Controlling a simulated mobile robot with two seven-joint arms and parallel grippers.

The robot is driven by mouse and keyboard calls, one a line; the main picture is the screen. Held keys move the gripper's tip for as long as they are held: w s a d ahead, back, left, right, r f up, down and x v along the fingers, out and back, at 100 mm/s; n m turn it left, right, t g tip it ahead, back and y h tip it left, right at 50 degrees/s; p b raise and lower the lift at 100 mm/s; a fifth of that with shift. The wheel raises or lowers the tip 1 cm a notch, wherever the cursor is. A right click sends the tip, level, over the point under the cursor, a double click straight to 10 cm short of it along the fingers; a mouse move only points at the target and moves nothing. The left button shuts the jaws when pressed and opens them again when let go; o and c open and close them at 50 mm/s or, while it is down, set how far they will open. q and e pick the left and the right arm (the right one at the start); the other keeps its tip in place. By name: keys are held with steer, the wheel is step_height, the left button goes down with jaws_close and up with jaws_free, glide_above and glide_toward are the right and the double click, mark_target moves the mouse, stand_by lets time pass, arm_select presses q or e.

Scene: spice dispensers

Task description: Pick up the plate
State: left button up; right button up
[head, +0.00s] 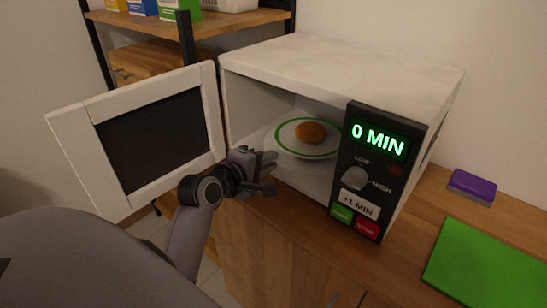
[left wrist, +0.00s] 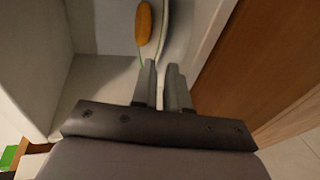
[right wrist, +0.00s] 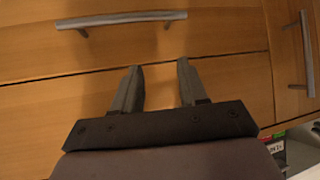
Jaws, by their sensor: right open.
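The plate (head: 291,148) is white with a green ring and carries a brown round food item (head: 311,132). It sits inside the open microwave (head: 340,70). My left gripper (head: 273,174) is at the microwave opening, by the plate's near left side. In the left wrist view, its fingers (left wrist: 160,86) are close together with a narrow gap, just below the plate's rim (left wrist: 140,52), which shows nearly edge-on beside the food (left wrist: 145,20). Whether the rim lies between the fingertips is unclear. My right gripper (right wrist: 158,84) is open and empty in front of wooden drawers.
The microwave door (head: 150,130) stands open to the left. The control panel (head: 376,170) reads 0 MIN and borders the opening on the right. A green board (head: 490,268) and a purple block (head: 472,186) lie on the counter at right. Drawer handles (right wrist: 120,19) face my right gripper.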

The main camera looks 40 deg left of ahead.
mark_target(284, 163)
steer(key=shift+s+f, duration=0.15)
steer(key=shift+s, duration=0.15)
arm_select(q)
steer(key=shift+x, duration=3.55)
arm_select(e)
steer(key=shift+f, duration=0.2)
arm_select(q)
jaws_close()
arm_select(e)
steer(key=shift+w, duration=0.1)
arm_select(q)
steer(key=shift+s, duration=0.1)
arm_select(e)
steer(key=shift+r, duration=0.15)
